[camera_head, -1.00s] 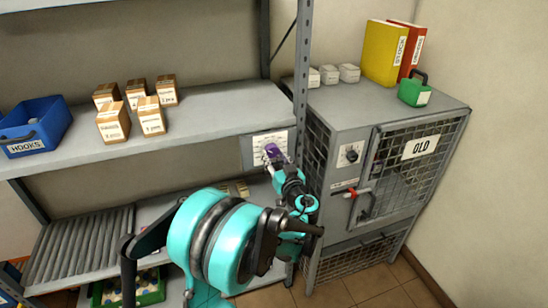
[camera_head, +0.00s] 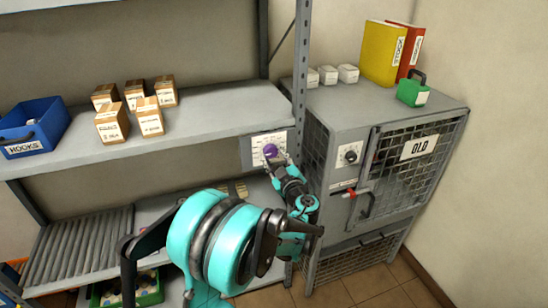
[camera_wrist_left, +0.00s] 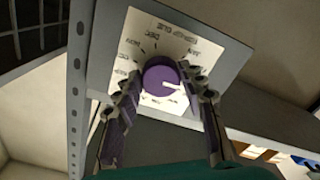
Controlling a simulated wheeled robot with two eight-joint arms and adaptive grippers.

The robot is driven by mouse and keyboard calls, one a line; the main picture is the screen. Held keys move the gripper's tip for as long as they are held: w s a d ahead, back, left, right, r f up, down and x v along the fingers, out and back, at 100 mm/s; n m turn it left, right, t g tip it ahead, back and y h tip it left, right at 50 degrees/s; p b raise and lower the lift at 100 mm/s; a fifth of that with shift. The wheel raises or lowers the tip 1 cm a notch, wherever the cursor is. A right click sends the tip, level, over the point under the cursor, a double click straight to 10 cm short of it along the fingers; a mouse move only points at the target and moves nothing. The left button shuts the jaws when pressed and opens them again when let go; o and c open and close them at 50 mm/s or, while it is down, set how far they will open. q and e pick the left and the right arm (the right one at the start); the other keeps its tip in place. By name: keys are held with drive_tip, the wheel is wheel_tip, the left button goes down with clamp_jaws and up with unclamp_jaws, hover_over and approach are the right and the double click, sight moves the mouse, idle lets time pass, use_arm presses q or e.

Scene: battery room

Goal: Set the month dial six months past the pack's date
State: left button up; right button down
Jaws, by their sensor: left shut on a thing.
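The month dial is a round purple knob (camera_head: 270,151) on a white plate (camera_head: 258,147) fixed at the shelf's right end. In the left wrist view the knob (camera_wrist_left: 160,78) has a pale pointer mark toward the right of the picture. My left gripper (camera_head: 277,160) is shut on the knob, with a purple-padded finger on each side in the wrist view (camera_wrist_left: 166,95). Which thing is the dated pack I cannot tell; brown cartons (camera_head: 112,127) stand on the shelf, their print unreadable. My right gripper is not in view.
A mesh cabinet (camera_head: 345,121) marked OLD stands right of the shelf, with a black knob (camera_head: 350,154) and a red-tipped handle (camera_head: 350,194). Binders (camera_head: 388,53), a green container (camera_head: 412,93) and small white boxes (camera_head: 348,73) are on top. A blue HOOKS bin (camera_head: 35,125) sits left.

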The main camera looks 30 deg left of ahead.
use_arm(q)
drive_tip(key=shift+f, duration=0.1)
idle(0.5)
drive_tip(key=o, duration=1.2)
drive_tip(key=shift+c, duration=0.2)
drive_tip(key=shift+d, duration=0.1)
drive_tip(key=v, duration=1.2)
